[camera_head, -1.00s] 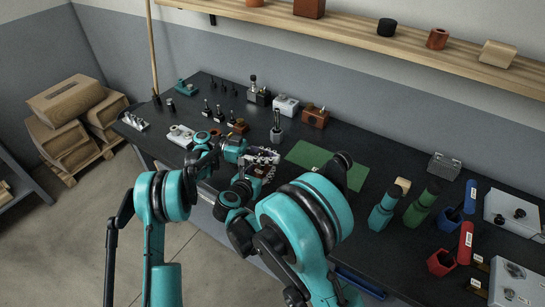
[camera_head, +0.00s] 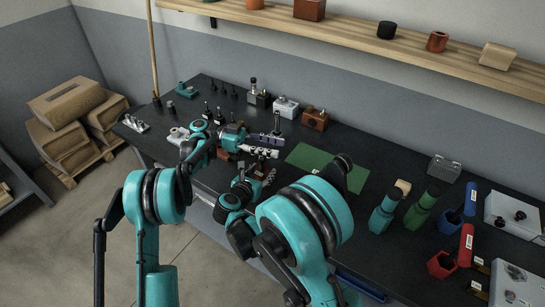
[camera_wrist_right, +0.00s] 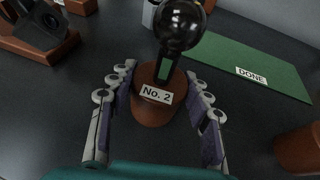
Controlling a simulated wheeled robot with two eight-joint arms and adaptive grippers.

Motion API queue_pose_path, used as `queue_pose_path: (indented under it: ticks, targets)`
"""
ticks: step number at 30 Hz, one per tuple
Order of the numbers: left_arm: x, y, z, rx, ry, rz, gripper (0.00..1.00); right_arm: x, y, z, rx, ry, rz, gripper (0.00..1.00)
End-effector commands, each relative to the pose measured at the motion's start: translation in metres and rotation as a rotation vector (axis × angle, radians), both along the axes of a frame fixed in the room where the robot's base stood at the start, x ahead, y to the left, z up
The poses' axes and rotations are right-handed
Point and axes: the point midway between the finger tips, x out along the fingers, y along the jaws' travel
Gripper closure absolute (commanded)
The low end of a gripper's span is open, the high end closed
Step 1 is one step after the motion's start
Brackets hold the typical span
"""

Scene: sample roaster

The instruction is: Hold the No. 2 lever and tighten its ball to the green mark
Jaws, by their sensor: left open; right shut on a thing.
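The No. 2 lever shows in the right wrist view: a round brown base (camera_wrist_right: 152,108) with a "No. 2" label and a glossy black ball (camera_wrist_right: 181,24) on top. A green mark (camera_wrist_right: 164,71) shows on the dark neck below the ball. My right gripper (camera_wrist_right: 160,80) is shut on the brown base, one padded finger on each side. In the head view my right gripper (camera_head: 264,173) is low near the table's front edge; the lever is too small to make out there. My left gripper (camera_head: 268,146) is open and empty, above and behind the right one.
A green mat (camera_head: 320,166) marked "DONE" in the wrist view lies to the right on the dark table (camera_head: 385,172). Small boxes, including a brown one (camera_head: 315,119), stand along the back.

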Motion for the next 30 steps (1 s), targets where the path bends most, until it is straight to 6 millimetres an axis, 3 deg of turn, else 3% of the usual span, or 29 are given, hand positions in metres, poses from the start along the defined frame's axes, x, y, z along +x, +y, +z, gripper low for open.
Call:
queue_pose_path:
  ticks: [3,7,21,26,30]
  targets:
    - [0.000,0.000,0.021,0.000,0.000,0.000,0.52,0.000,0.000,0.000,0.002,0.000,0.001,0.90]
    - [0.000,0.000,0.035,0.000,0.000,0.000,0.52,0.000,0.000,0.000,0.002,0.000,0.001,0.90]
    - [0.000,-0.002,0.040,0.023,0.021,0.002,0.49,0.000,0.000,0.000,0.001,0.001,0.000,0.90]
    - [0.003,-0.016,0.038,0.208,0.188,0.038,0.49,0.000,0.000,0.000,0.002,0.000,0.001,0.90]
    - [0.005,-0.029,0.032,0.507,0.455,0.150,0.49,0.000,0.000,0.000,0.002,0.000,0.001,0.90]
